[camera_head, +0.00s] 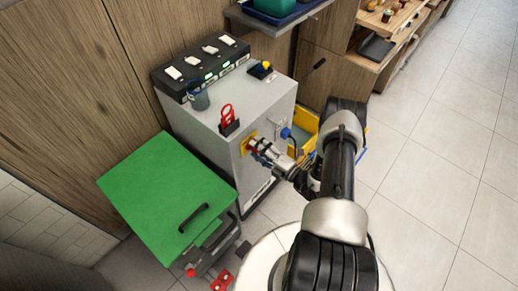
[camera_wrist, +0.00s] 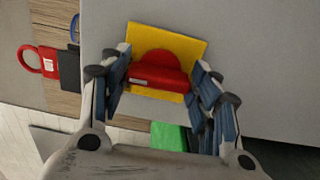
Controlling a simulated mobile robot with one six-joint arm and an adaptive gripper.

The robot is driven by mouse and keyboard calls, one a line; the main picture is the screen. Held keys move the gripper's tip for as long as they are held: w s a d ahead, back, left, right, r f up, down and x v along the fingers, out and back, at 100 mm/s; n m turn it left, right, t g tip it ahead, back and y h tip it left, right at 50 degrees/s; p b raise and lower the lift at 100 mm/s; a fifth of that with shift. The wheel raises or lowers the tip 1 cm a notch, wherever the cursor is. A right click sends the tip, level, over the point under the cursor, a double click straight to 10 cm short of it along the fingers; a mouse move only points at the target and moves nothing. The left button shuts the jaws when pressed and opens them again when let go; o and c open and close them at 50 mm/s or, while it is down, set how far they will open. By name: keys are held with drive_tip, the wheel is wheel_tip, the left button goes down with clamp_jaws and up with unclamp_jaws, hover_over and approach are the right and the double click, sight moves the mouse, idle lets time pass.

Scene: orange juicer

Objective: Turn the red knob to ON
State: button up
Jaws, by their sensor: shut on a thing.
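The red knob (camera_wrist: 158,72) sits on a yellow plate (camera_wrist: 193,45) on the front of a grey cabinet (camera_wrist: 265,60). In the wrist view its bar lies across the picture, slightly tilted, between the two fingers. My gripper (camera_wrist: 160,74) is shut on the knob, one finger at each end of the bar. In the head view my gripper (camera_head: 257,147) reaches the yellow plate (camera_head: 244,146) on the cabinet front and largely hides the knob. No ON marking can be read in either view.
A red-handled padlock-like piece (camera_head: 227,116) stands on the cabinet's top edge, left of the knob. A blue connector (camera_head: 286,133) is on the front at right. A green-lidded box (camera_head: 160,190) stands at left. Open tiled floor (camera_head: 440,180) lies at right.

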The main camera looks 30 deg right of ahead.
idle(0.4)
drive_tip(key=o, duration=1)
drive_tip(key=shift+o, duration=0.2)
drive_tip(key=v, duration=1.2)
drive_tip(key=shift+r, duration=0.15)
